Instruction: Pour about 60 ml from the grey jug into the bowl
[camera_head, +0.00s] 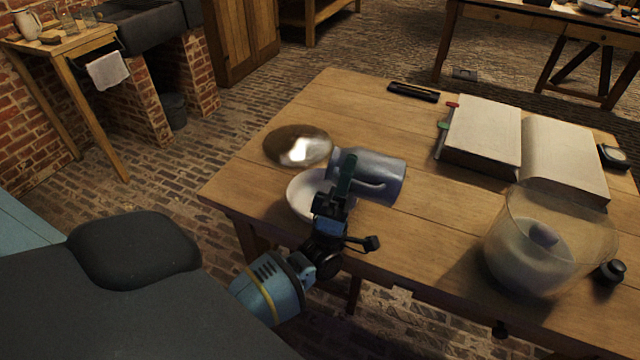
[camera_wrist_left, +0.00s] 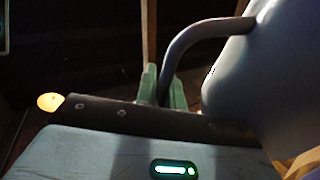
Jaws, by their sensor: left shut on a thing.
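The grey jug (camera_head: 385,167) is tipped far over, nearly on its side, with its mouth toward the left, above the table. My left gripper (camera_head: 346,176) is shut on the jug's handle. The left wrist view shows the green fingers (camera_wrist_left: 166,88) at the handle (camera_wrist_left: 188,45), with the jug's body (camera_wrist_left: 282,75) to the right. The white bowl (camera_head: 300,198) stands upright near the table's front left edge, below and left of the jug's mouth. The gripper and jug hide part of the bowl. I cannot make out a stream or the bowl's level. My right gripper is not in view.
A shiny round metal thing (camera_head: 297,147) lies just behind the bowl. An open book (camera_head: 525,150), a black narrow case (camera_head: 413,92) and a large clear jar (camera_head: 550,245) are also on the wooden table (camera_head: 440,235). A small dark pot (camera_head: 608,272) stands near the jar.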

